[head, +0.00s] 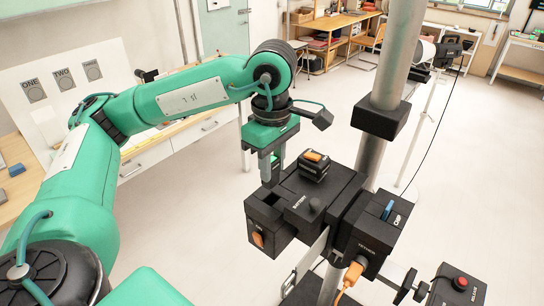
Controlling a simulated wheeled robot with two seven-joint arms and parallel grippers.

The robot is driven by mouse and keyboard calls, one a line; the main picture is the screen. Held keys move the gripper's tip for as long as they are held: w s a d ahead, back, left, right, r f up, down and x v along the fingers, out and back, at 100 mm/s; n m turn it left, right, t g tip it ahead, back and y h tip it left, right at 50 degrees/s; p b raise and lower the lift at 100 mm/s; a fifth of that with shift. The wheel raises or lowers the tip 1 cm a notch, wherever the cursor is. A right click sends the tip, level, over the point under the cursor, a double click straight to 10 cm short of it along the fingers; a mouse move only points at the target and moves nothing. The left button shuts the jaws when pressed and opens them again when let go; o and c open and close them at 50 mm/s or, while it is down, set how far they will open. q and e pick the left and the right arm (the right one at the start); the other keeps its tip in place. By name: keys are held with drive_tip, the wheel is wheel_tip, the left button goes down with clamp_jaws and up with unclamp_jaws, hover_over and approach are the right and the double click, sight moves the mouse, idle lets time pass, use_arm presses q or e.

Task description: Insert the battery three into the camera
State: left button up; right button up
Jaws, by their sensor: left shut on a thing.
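The camera is a black rig of boxes (331,196) on a grey pole. Its left box, marked BATTERY, has a dark square opening (270,198) in the top. My left gripper (271,176) points down just behind and above this box. Its fingers are shut on a small greenish block (276,166), mostly hidden between them. It looks like a battery, but I cannot read a number on it. A black block with an orange top (314,163) sits on top of the camera. My right gripper is not in view.
A white board (62,82) marked ONE, TWO, THREE stands on a wooden table at the left. The camera also has a blue card (388,210), an orange plug (353,272) and a red-button box (461,284). The thick pole (396,60) rises behind.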

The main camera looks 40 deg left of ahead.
sight(272, 186)
use_arm(q)
drive_tip(key=shift+s+f, duration=0.15)
drive_tip(key=shift+f, duration=1.4)
drive_tip(key=shift+b, duration=0.35)
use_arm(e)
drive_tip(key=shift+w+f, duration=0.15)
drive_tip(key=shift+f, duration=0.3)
use_arm(q)
drive_tip(key=shift+d+f+b, duration=0.1)
drive_tip(key=shift+f+b, duration=0.1)
drive_tip(key=shift+b, duration=0.35)
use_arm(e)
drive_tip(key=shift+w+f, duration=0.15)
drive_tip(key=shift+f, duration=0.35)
use_arm(q)
drive_tip(key=shift+b, duration=0.7)
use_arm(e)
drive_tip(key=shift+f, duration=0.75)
use_arm(q)
drive_tip(key=shift+f+b, duration=1.4)
drive_tip(key=shift+b, duration=0.55)
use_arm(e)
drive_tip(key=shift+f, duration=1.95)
